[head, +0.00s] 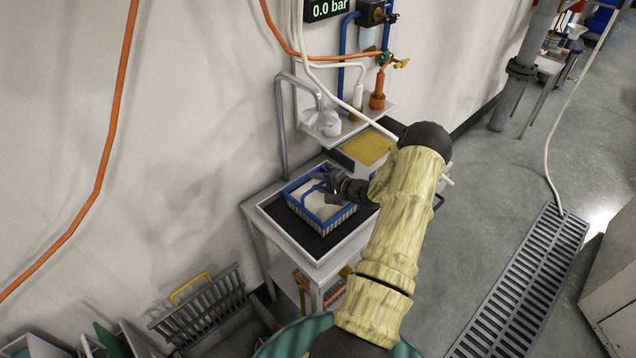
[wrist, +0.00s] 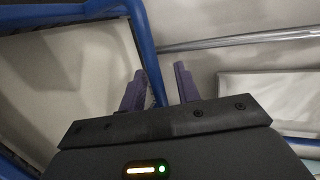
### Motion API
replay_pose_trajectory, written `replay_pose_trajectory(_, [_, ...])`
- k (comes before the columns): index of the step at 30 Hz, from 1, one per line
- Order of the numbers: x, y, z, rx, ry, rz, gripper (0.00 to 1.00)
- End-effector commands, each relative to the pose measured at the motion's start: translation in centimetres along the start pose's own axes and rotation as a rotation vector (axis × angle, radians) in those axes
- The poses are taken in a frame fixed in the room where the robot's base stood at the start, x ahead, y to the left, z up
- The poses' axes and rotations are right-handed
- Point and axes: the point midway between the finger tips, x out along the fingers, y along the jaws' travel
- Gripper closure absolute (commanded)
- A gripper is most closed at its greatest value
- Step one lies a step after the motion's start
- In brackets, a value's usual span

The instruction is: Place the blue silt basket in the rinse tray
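The blue silt basket (head: 343,214), with pale contents and a blue handle, is upright within the light rim of a dark-floored tray (head: 311,244), which appears to be the rinse tray. It looks set down on the tray's floor. My gripper (head: 326,180) is over the basket, at its handle. In the wrist view, the purple fingers of my gripper (wrist: 160,88) are apart. The blue handle (wrist: 143,40) runs down between them, nearer the left finger, with a gap to the right finger. Part of the basket's far side is hidden by my gripper.
A bent grey pipe (head: 281,125) rises behind the tray. A small shelf (head: 350,126) with fittings is on the wall, and a yellowish pad (head: 367,148) lies beyond the tray. A rack (head: 205,308) stands at lower left. The floor at right is open around a drain grate (head: 525,285).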

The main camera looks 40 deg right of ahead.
Motion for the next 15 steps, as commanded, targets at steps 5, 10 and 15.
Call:
replay_pose_trajectory(5, [0.0, 0.0, 0.0, 0.0, 0.0, 0.0, 0.68])
replay_pose_trajectory(10, [-0.2, -0.3, 0.0, 0.0, 0.001, 0.0, 0.68])
replay_pose_trajectory(15, [-2.6, -0.1, -0.1, 0.0, 0.003, -0.001, 0.68])
